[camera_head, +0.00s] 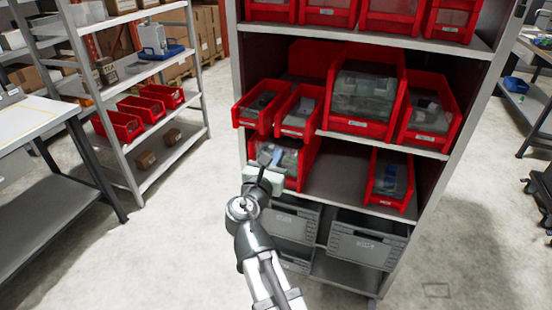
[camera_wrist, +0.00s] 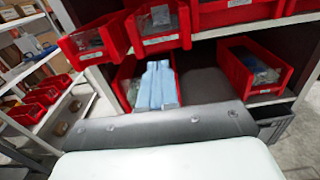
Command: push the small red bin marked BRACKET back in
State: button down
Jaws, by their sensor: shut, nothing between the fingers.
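Several red bins stand on the shelf unit, and their front labels are too small to read, so I cannot tell which one is marked BRACKET. On the middle shelf, two small red bins stand side by side at the left: the left one (camera_head: 248,122) and its neighbour (camera_head: 293,130). Both jut past the shelf edge. They also show in the wrist view, the left one (camera_wrist: 90,55) and its neighbour (camera_wrist: 160,42).
A large red bin (camera_head: 358,126) and another bin (camera_head: 427,138) fill the middle shelf's right. A narrow bin (camera_head: 388,200) stands on the lower shelf's right, with bare shelf left of it. Grey crates (camera_head: 368,245) sit below. A side rack (camera_head: 165,150) stands left.

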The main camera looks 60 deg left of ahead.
aim_at(291, 133)
jog(key=x, duration=0.9)
jog(key=shift+w+a, duration=0.15)
jog(key=shift+x, duration=4.85)
jog(key=shift+v, duration=4.6)
